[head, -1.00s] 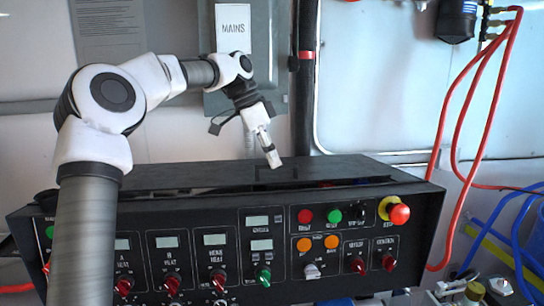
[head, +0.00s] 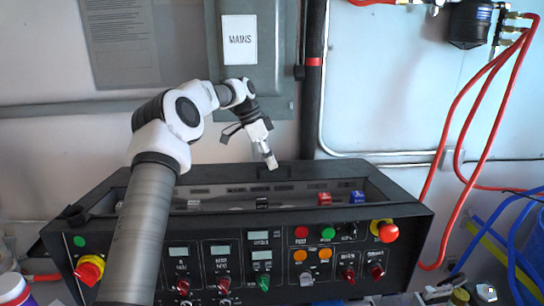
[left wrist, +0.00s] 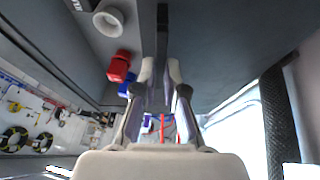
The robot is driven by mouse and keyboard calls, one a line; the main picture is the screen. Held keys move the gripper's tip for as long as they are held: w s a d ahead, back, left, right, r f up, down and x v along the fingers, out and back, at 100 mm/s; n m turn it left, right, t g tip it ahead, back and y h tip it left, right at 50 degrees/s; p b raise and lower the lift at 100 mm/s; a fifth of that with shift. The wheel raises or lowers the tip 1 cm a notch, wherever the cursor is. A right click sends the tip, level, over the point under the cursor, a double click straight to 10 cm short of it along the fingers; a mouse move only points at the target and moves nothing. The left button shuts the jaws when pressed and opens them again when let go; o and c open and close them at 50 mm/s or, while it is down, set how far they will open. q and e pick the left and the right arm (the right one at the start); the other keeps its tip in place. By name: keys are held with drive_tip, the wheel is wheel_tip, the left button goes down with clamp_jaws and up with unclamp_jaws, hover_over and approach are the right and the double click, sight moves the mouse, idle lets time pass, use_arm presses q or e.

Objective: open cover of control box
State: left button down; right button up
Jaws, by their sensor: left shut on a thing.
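The control box (head: 340,245) is a wide black unit with a front panel of knobs, buttons and small displays. Its top is open in the head view, and I see inside it a red part (head: 324,199) and a blue part (head: 357,197). My left gripper (head: 270,163) is at the box's back edge, pointing down. In the left wrist view its fingers (left wrist: 160,80) are shut on a thin dark strip of the cover (left wrist: 162,35). A large dark panel, apparently the cover, fills the upper right there. My right gripper is not in view.
A grey mains box (head: 245,80) and a black vertical pipe (head: 313,100) are on the wall behind. Red hoses (head: 463,120) hang at the right. A red and yellow rotary switch (head: 89,269) is on the box's left front.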

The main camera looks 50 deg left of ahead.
use_arm(q)
drive_tip(key=c, duration=1.2)
unclamp_jaws()
drive_tip(key=shift+d, duration=0.1)
drive_tip(key=shift+c, duration=0.2)
drive_tip(key=v, duration=0.7)
drive_tip(key=shift+r, duration=0.2)
drive_tip(key=shift+s, duration=0.1)
drive_tip(key=shift+f, duration=0.1)
